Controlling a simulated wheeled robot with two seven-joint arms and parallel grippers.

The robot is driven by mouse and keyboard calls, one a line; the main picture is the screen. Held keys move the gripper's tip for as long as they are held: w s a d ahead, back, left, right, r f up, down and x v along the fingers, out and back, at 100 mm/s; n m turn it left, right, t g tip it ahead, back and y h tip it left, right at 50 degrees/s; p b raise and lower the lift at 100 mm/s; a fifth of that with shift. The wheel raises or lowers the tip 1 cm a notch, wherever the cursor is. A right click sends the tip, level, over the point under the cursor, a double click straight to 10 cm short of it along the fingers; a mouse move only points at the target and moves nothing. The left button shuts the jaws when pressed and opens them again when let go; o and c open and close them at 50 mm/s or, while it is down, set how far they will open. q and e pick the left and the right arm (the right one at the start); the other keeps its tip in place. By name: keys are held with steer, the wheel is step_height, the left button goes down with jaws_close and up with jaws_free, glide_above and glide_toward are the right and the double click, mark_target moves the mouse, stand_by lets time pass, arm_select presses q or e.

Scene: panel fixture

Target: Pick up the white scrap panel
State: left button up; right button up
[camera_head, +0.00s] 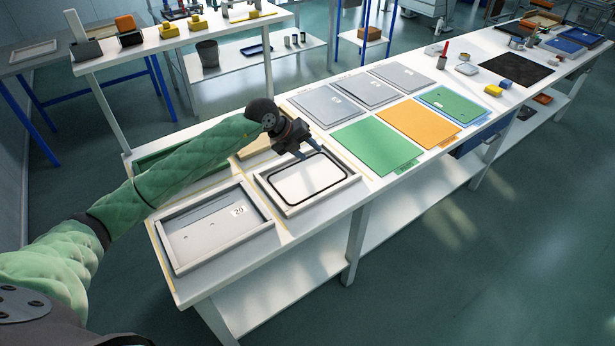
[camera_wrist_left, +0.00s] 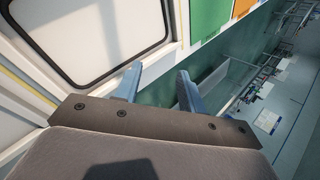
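A white panel (camera_head: 306,180) with a black rounded outline lies flat in a shallow pale frame (camera_head: 345,187) on the near bench. It also shows at the upper left of the left wrist view (camera_wrist_left: 95,35). I cannot tell from a label which one is scrap. My left gripper (camera_head: 309,152) is over the far edge of the black-outlined panel. In the left wrist view its blue-grey fingers (camera_wrist_left: 158,82) are apart with nothing between them. My right gripper is out of view.
Grey (camera_head: 326,105), green (camera_head: 376,146) and orange (camera_head: 420,122) panels lie flat to the right on the bench. A black mat (camera_head: 517,69) and small tools are farther right. A shelf with bins (camera_head: 130,37) stands behind. Floor is open in front.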

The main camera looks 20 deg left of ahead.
arm_select(q)
steer(key=s+a+f+n+g+y, duration=0.2)
steer(key=a+f+y, duration=0.1)
steer(key=a+y, duration=0.15)
steer(key=n+g+y, duration=0.2)
steer(key=n+g, duration=0.1)
glide_above(269, 190)
steer(key=shift+d+f, duration=0.3)
steer(key=shift+f, duration=0.4)
steer(key=shift+f+n, duration=0.3)
step_height(269, 190, down, 2)
steer(key=shift+p, duration=0.6)
steer(key=f+p, duration=0.1)
steer(key=f, duration=0.1)
steer(key=f+p, duration=0.1)
steer(key=f, duration=0.1)
steer(key=shift+a+p, duration=0.25)
steer(key=shift+p, duration=0.05)
steer(key=shift+f, duration=0.65)
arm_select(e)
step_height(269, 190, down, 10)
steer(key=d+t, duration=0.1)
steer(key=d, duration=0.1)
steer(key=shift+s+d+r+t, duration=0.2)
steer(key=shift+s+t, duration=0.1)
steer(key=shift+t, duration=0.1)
